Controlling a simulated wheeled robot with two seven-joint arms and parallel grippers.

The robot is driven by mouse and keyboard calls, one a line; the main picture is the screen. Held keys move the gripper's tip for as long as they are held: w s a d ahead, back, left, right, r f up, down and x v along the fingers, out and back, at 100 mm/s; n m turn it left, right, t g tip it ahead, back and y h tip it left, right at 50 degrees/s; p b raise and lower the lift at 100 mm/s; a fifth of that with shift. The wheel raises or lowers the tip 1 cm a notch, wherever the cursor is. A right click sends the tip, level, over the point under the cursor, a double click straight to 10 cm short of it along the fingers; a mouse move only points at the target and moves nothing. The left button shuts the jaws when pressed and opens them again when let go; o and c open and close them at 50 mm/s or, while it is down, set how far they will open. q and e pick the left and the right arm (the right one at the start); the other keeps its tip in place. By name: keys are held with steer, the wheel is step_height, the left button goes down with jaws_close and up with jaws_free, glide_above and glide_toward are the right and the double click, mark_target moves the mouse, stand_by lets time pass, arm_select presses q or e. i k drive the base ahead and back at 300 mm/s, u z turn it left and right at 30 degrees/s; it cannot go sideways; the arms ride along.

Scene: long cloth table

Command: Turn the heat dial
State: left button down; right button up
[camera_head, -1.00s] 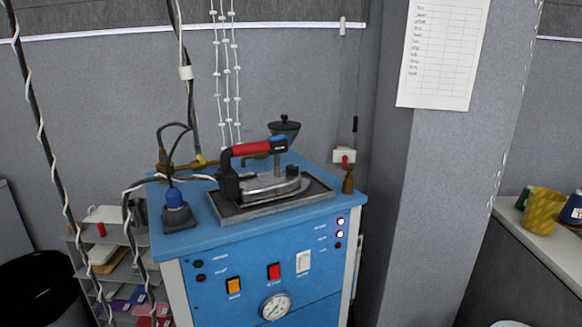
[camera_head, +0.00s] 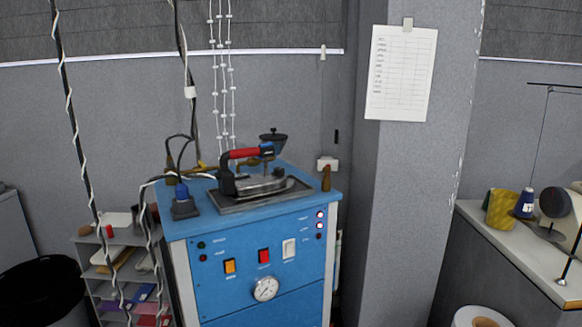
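A blue steam station (camera_head: 306,277) stands at the centre left. A round white gauge-like dial (camera_head: 266,288) sits low on its front panel, with a dark pointer. Above it are an orange switch (camera_head: 229,266), a red switch (camera_head: 264,256) and a white switch (camera_head: 289,248). A black and metal iron (camera_head: 258,184) with a red handle rests on a dark tray (camera_head: 228,206) on top. A blue knob-like part on a black base (camera_head: 185,207) stands left of it. I cannot tell which part is the heat dial. Neither gripper is in view.
A grey column (camera_head: 395,210) with a pinned paper (camera_head: 400,73) stands right of the station. A shelf (camera_head: 97,252) and a black bin (camera_head: 40,291) are at the left.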

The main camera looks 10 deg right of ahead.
mark_target(278, 171)
steer(key=z, duration=1.2)
steer(key=i, duration=0.95)
steer(key=u, duration=0.55)
